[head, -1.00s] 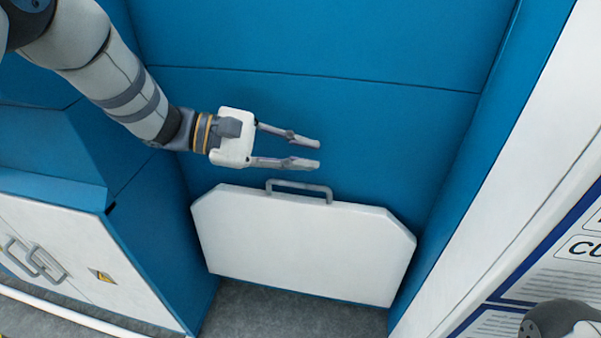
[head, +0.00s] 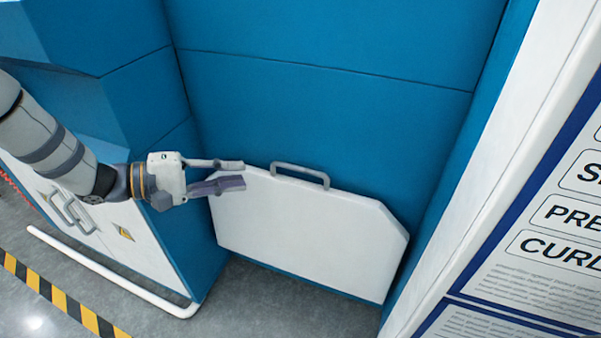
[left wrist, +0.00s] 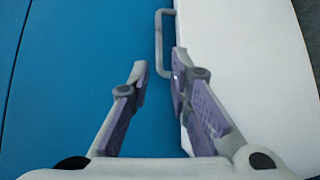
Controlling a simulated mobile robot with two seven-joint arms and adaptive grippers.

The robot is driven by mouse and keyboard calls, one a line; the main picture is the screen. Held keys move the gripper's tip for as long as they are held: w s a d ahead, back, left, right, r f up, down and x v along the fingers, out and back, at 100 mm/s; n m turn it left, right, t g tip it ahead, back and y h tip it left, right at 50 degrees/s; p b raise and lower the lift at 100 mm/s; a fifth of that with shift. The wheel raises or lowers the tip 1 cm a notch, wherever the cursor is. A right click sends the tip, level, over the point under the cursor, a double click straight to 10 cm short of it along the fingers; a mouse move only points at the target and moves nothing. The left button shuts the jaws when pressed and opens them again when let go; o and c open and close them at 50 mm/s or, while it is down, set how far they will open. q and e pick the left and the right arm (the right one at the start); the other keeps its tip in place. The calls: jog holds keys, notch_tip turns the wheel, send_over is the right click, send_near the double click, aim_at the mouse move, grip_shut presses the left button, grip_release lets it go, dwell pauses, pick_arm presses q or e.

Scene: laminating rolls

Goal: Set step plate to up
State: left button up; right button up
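The step plate (head: 310,235) is a white panel with cut upper corners, standing upright against the blue wall in the head view. A grey bar handle (head: 301,172) sits on its top edge. In the left wrist view the plate (left wrist: 245,70) fills the right side, and its handle (left wrist: 160,42) is ahead of the fingers. My left gripper (head: 243,174) is open and empty, near the plate's upper left corner and left of the handle. Its fingers (left wrist: 160,72) are apart, with the right finger over the plate's edge in the wrist view. My right gripper is not in view.
Blue walls enclose the recess on both sides. A white cabinet door with grey handles (head: 72,212) is at the left, above a white floor rail (head: 110,272). A white panel with a printed sign (head: 560,240) stands at the right. Grey floor lies below.

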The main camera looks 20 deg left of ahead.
aim_at(295, 170)
pick_arm(q)
jog(key=b+x, duration=0.4)
jog(key=x, duration=0.7)
jog(key=shift+w+f, duration=0.1)
jog(key=shift+w, duration=0.15)
jog(key=shift+w+d, duration=0.15)
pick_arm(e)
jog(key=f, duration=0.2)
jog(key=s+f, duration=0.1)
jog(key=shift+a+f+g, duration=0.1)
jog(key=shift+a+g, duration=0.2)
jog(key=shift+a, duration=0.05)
pick_arm(q)
jog(key=shift+c, duration=0.5)
grip_shut()
